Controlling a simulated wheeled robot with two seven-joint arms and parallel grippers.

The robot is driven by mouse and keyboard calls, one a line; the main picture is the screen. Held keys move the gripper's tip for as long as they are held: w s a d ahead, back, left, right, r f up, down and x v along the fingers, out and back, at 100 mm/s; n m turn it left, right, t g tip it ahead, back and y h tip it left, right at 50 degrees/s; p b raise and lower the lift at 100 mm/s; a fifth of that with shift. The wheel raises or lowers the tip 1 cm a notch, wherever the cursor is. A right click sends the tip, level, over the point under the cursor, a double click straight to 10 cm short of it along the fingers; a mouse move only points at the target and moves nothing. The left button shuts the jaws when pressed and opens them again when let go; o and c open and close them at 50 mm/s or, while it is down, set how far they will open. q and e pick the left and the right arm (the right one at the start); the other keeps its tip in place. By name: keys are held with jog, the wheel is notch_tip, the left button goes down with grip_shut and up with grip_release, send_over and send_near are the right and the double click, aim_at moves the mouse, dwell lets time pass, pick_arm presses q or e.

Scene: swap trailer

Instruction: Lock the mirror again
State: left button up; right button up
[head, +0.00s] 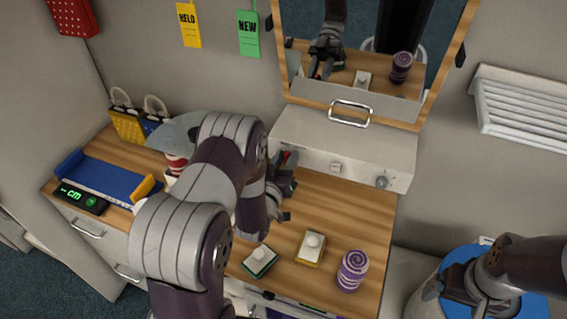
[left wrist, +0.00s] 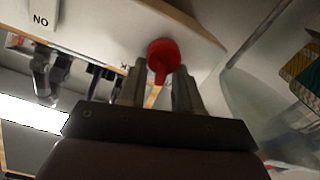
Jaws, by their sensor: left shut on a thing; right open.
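The wood-framed mirror (head: 350,55) is on the back wall, with a metal handle (head: 350,114) at its lower edge. My left gripper (head: 284,182) is low at the left end of the white box below the mirror. It is shut on a red knob (left wrist: 163,56), which has a short tab pointing down between the fingers in the left wrist view. The knob is against a pale panel with a wooden edge. In the head view the knob is mostly hidden by my gripper. My right gripper (head: 462,287) is open and empty at the lower right, over a blue round top.
The white box (head: 345,145) has small knobs on its front. On the wooden counter (head: 345,205) are a green block (head: 260,262), a yellow block (head: 311,249) and a purple spiral jar (head: 352,271). A blue tray (head: 108,180) is at left. A slatted vent (head: 522,105) is at right.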

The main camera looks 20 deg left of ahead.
pick_arm(q)
jog(key=m+b, duration=0.2)
jog(key=m, duration=0.1)
jog(key=d+m+b, duration=0.1)
jog(key=m+b, duration=0.1)
jog(key=m, duration=0.2)
jog(key=d+m+b, duration=0.1)
jog(key=m+b, duration=0.1)
jog(key=m, duration=0.2)
jog(key=shift+f, duration=0.35)
dwell(0.4)
jog(key=o, duration=1)
jog(key=shift+w+a, duration=0.1)
jog(key=s+b, duration=0.1)
jog(key=s, duration=0.3)
jog(key=s+b, duration=0.1)
jog(key=s, duration=0.7)
jog(key=shift+s+d+b, duration=0.35)
jog(key=shift+b, duration=0.05)
